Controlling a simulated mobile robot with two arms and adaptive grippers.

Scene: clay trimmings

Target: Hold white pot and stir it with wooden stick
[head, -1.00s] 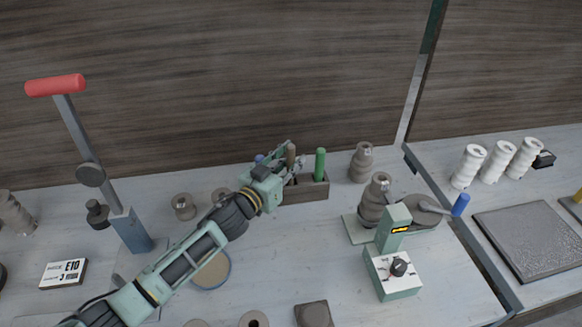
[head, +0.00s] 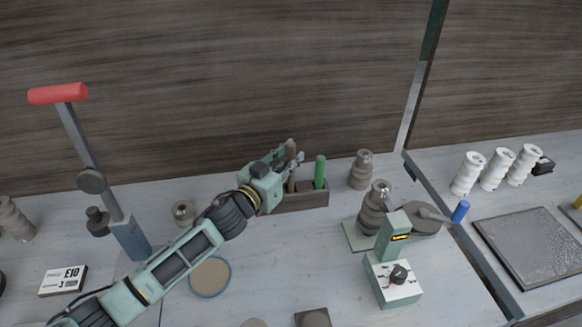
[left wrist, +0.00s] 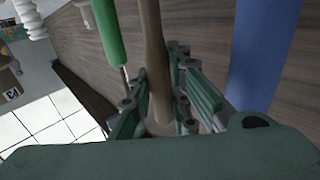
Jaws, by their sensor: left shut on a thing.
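My left gripper (head: 291,160) is at the wooden tool box (head: 308,198) at the back of the table. It is shut on the wooden stick (left wrist: 153,50), whose brown shaft runs between the fingers in the left wrist view. The stick's lower end is hidden, so I cannot tell whether it is still inside the box. Three white ribbed pots (head: 468,173) stand upright at the right, far from my left gripper; which one the task means is unclear. My right gripper is not in view.
A green-handled tool (head: 320,172) stands beside the stick; a blue thing (left wrist: 262,55) is close on its other side. A grey stacked pot (head: 375,205) stands behind the green machine (head: 392,275). A red-handled lever (head: 85,150) rises at left. The front middle is mostly clear.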

